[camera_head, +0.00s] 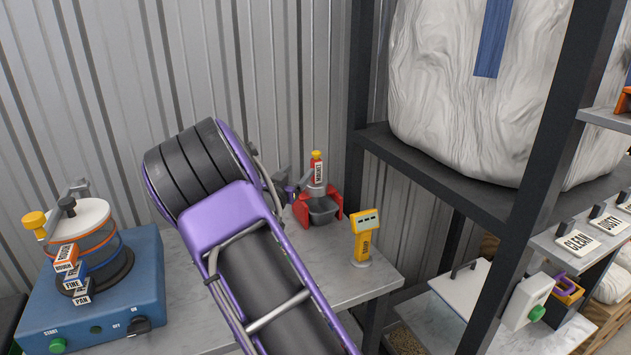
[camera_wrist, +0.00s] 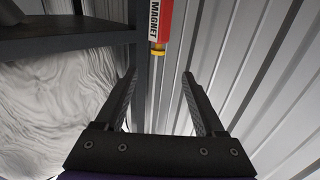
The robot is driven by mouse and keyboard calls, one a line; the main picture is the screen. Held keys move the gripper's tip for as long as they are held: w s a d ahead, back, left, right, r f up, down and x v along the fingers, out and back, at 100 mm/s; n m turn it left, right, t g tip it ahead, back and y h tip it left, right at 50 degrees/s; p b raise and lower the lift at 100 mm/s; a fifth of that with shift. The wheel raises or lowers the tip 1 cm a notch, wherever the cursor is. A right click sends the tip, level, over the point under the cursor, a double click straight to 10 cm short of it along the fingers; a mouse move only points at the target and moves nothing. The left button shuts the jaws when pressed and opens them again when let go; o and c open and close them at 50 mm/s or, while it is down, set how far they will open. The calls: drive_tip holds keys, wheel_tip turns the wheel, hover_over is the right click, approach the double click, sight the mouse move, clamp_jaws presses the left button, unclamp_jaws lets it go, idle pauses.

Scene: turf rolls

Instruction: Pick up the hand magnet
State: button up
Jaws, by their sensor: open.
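The hand magnet (camera_head: 318,170) is red with a white MAGNET label and a yellow top. It stands upright at a red holder with a dark grey tray (camera_head: 322,212) at the back of the bench. In the wrist view the hand magnet (camera_wrist: 159,22) shows at the top centre, its yellow end pointing down between the fingertips and partly cut off by the frame. My gripper (camera_wrist: 158,74) is open and its gap looks empty. In the head view my gripper (camera_head: 299,185) is close beside the magnet on the left; contact cannot be told.
A yellow device (camera_head: 365,238) stands right of the holder. A blue sieve machine (camera_head: 95,295) is at the left. The corrugated wall (camera_head: 275,60) is close behind. A dark shelf frame (camera_head: 440,185) bearing a white sack (camera_head: 470,95) stands at the right.

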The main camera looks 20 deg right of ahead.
sight(315, 156)
drive_tip(key=x, duration=0.6)
drive_tip(key=shift+w+d, duration=0.25)
drive_tip(key=shift+p+x, duration=0.35)
drive_tip(key=shift+x, duration=2.35)
drive_tip(key=shift+s+d+f, duration=0.1)
drive_tip(key=shift+s+d, duration=0.1)
drive_tip(key=shift+c, duration=0.2)
clamp_jaws()
